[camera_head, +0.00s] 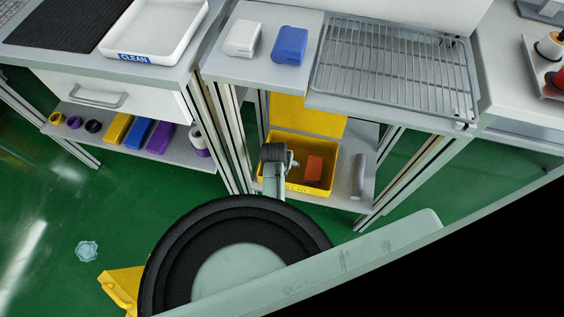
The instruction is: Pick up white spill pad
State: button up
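A white block-shaped item (242,38), which looks like the spill pad, lies on the grey counter, left of a similar blue item (290,45). Nothing is touching the white item. A pale arm part of mine with a dark end, apparently my gripper (274,153), shows over the left side of an open yellow box, below and in front of the counter. Its fingers cannot be made out, so I cannot tell whether it is open or shut.
The yellow box (328,165) holds an orange-red item (313,168); a grey roll (358,177) stands beside it. A wire rack (395,65) is right of the blue item, a white CLEAN tray (150,30) left. A crumpled pale-blue piece (87,251) lies on the green floor.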

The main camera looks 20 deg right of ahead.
jog(key=shift+c, duration=0.5)
jog(key=c, duration=1.1)
jog(key=shift+c, duration=0.2)
notch_tip(320, 180, up, 10)
jog(key=shift+r, duration=0.25)
jog(key=o, duration=0.5)
jog(key=c, duration=0.4)
jog(key=shift+o, duration=0.2)
